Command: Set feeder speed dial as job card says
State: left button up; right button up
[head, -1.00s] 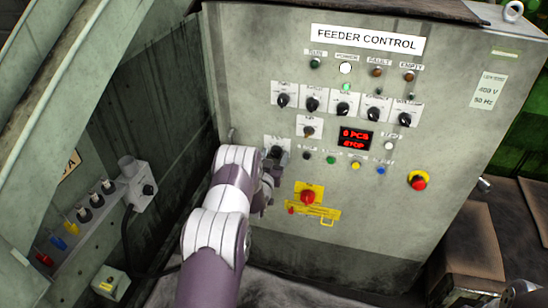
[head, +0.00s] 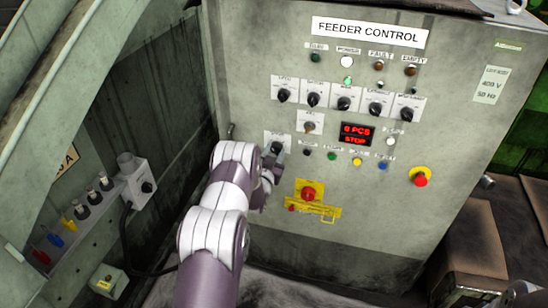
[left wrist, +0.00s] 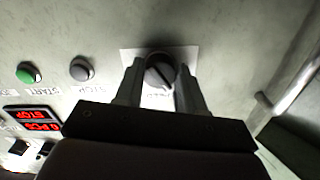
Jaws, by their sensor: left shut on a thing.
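The feeder control panel (head: 450,135) fills the middle of the head view. A black dial knob (head: 277,147) on a pale plate sits at its lower left. My left gripper (head: 275,158) is at this knob. In the left wrist view the two fingers (left wrist: 159,78) stand on either side of the round dark knob (left wrist: 160,70) and are shut on it. A light pointer line on the knob runs diagonally. The label on its plate is partly hidden and unreadable. I cannot make out a job card. My right gripper is not in view.
A row of several black selector knobs (head: 344,103) sits above. A red display (head: 357,134) reads "0 PCS STOP". Push buttons (head: 332,156), a red switch on yellow (head: 308,194) and a red emergency button (head: 420,180) are to the right. A metal bar (left wrist: 300,65) stands near the gripper.

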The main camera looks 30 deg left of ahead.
pick_arm(q)
jog(key=m+b, duration=0.5)
jog(key=m, duration=0.1)
jog(key=shift+f, duration=0.2)
jog(key=m+b, duration=0.5)
jog(key=m, duration=0.1)
jog(key=shift+m, duration=0.4)
jog(key=m+b, duration=0.2)
jog(key=shift+m, duration=0.3)
jog(key=m+b, duration=0.6)
jog(key=shift+b, duration=0.3)
jog(key=shift+r+m+b, duration=0.15)
jog(key=shift+m+b, duration=0.55)
jog(key=shift+m, duration=0.05)
jog(key=shift+r+m+b, duration=0.15)
jog(key=shift+m+b, duration=0.5)
jog(key=shift+m, duration=0.1)
jog(key=o, duration=1)
jog(key=shift+o, duration=0.2)
